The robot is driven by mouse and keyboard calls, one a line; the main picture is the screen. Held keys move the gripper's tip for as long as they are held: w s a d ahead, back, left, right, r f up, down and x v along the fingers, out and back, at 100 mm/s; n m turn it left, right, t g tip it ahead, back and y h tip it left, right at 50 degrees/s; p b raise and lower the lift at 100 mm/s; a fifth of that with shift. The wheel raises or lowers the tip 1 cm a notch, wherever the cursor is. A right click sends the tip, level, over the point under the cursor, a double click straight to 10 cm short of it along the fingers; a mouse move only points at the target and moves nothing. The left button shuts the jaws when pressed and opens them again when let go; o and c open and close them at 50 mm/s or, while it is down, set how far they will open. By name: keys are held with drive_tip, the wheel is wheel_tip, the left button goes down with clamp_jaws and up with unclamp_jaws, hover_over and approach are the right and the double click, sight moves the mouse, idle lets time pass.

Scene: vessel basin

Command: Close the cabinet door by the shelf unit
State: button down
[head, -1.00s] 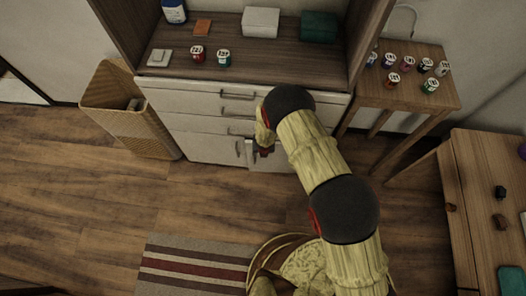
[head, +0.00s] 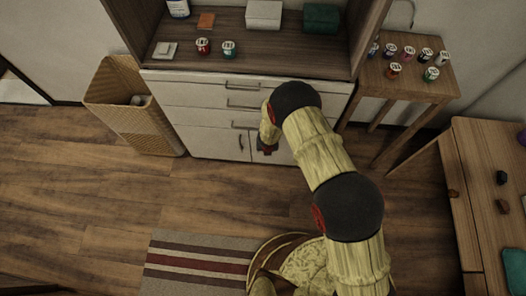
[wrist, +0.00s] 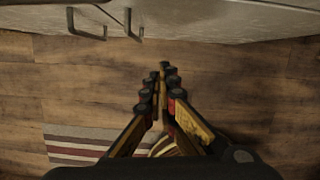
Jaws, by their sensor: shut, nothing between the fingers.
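The white cabinet below the shelf unit has drawers above and two low doors in the head view. The left door (head: 217,145) looks flush with the front. The right door (head: 283,157) is partly hidden by my arm; what shows looks flush or nearly so. A vertical handle (head: 241,142) shows left of my gripper. My gripper (head: 265,150) is shut and empty, low in front of the right door. In the wrist view my gripper (wrist: 160,82) has its fingers together over the floor, and the door front (wrist: 225,18) with two handles (wrist: 130,25) runs along the top, apart from the fingers.
A wicker basket (head: 130,115) stands left of the cabinet. A wooden side table (head: 405,83) with several small jars is to the right, and another table (head: 465,210) is nearer right. A striped rug (head: 190,262) lies in front. The floor between is clear.

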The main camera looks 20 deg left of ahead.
drive_tip(key=p+v, duration=0.3)
drive_tip(key=v, duration=0.7)
drive_tip(key=shift+s, duration=0.25)
